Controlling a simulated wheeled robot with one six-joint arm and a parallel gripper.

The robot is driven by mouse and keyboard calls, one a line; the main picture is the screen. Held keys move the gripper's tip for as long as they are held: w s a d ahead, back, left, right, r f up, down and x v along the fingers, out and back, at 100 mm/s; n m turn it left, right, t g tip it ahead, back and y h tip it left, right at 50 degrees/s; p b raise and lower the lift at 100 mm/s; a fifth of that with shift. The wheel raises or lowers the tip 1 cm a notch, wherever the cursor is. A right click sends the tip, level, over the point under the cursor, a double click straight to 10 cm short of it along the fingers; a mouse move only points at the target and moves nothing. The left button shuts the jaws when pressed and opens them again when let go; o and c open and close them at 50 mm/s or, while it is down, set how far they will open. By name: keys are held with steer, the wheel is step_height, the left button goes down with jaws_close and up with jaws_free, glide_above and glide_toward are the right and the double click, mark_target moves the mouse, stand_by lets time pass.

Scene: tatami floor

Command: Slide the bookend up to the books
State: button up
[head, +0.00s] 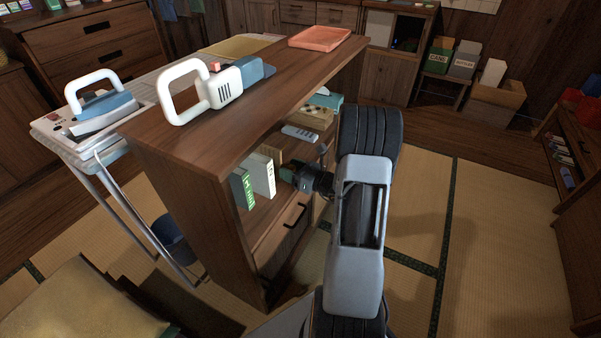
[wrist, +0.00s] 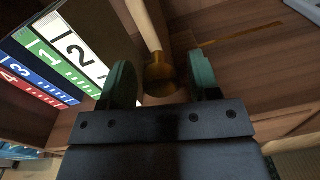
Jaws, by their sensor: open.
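The books stand in a row on a shelf of the wooden unit; in the head view a green book (head: 243,188) and a white book (head: 262,174) show. In the wrist view the numbered spines, white (wrist: 80,52), green, blue and red, are at the left. What looks like the bookend, a light wooden upright (wrist: 145,22) with a brass-coloured round knob (wrist: 163,76), is right of the white book with a gap between. My gripper (wrist: 162,68) is open, its green fingers either side of the knob; I cannot tell whether they touch it. In the head view my gripper (head: 288,173) reaches into the shelf.
A grey-blue object (head: 300,133) and a box (head: 312,117) lie farther along the shelves. A drawer (head: 283,235) is below.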

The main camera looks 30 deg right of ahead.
steer(key=p+v, duration=0.2)
steer(key=v, duration=1.1)
steer(key=shift+s+d+p, duration=0.2)
steer(key=shift+s+p, duration=0.15)
